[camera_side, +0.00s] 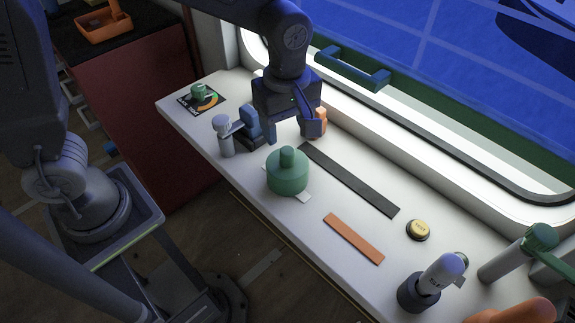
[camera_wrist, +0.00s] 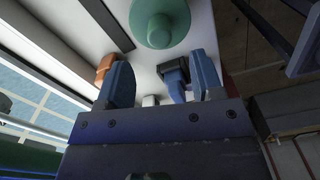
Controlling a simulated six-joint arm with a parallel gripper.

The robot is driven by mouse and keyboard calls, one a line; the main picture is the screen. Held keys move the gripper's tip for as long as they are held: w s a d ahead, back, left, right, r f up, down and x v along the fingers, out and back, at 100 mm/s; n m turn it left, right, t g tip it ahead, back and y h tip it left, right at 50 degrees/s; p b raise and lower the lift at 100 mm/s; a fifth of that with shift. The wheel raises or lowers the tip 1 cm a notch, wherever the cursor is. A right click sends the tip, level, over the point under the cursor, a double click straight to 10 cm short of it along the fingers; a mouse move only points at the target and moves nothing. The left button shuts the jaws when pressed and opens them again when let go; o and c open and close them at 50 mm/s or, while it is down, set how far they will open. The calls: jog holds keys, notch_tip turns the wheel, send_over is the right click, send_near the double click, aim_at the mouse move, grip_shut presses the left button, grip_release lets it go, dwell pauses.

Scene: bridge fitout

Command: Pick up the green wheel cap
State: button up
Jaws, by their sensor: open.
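The green wheel cap (camera_side: 287,178), a squat round body with a knob on top, stands upright on the white counter, partly over a small pale plate (camera_side: 304,196). In the wrist view the cap (camera_wrist: 160,24) is at the top, beyond my fingertips. My gripper (camera_side: 292,132) is open and empty, pointing down behind the cap and apart from it. Its two blue fingers also show in the wrist view (camera_wrist: 162,78), with no cap between them.
A blue lever on a dark base (camera_side: 250,124) and a grey post (camera_side: 223,135) stand close left of my gripper. An orange block (camera_side: 321,121) is just right. A dark strip (camera_side: 350,180), orange strip (camera_side: 353,238) and yellow button (camera_side: 418,230) lie rightward. The window sill borders the back.

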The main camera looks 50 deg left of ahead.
aim_at(287, 149)
jog(key=shift+f, duration=3.4)
jog(key=shift+c, duration=0.3)
jog(key=c, duration=1)
notch_tip(287, 149, up, 10)
jog(key=shift+r, duration=0.1)
